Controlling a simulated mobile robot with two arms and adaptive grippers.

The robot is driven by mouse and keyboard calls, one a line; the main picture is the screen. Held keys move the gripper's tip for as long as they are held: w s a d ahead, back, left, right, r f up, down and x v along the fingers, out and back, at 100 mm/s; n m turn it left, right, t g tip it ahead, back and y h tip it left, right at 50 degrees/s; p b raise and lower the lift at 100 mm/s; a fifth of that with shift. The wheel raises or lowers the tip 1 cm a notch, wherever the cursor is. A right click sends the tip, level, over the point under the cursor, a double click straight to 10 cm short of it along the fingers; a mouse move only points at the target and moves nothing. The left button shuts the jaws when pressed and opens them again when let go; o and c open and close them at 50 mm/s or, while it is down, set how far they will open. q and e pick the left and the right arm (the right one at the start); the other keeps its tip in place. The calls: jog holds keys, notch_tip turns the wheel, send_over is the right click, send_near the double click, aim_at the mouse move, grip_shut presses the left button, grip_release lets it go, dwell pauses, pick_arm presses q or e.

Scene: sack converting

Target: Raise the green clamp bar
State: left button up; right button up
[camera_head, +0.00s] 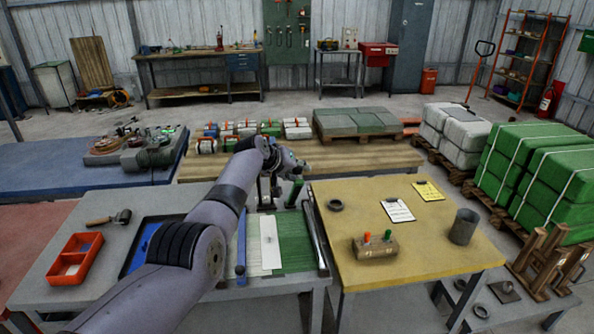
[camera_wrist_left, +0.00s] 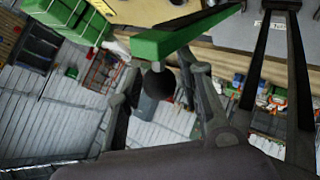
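The green clamp bar (camera_head: 295,194) shows in the camera_head view as a short green piece just below my left gripper, at the back of the work table; the arm and gripper hide some of what is around it. In the left wrist view the green bar (camera_wrist_left: 178,39) runs at a slant across the fingertips, with a dark round knob (camera_wrist_left: 160,84) at its near end. My left gripper (camera_head: 292,166) is open. Its fingers (camera_wrist_left: 163,72) stand on either side of the knob, with gaps visible. Whether either finger touches the bar I cannot tell. My right gripper is not in view.
Green striped sack material (camera_head: 294,245) lies on the grey table beside a dark rail (camera_head: 316,235).

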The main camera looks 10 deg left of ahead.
pick_arm(q)
jog(key=v, duration=1.2)
dwell(0.3)
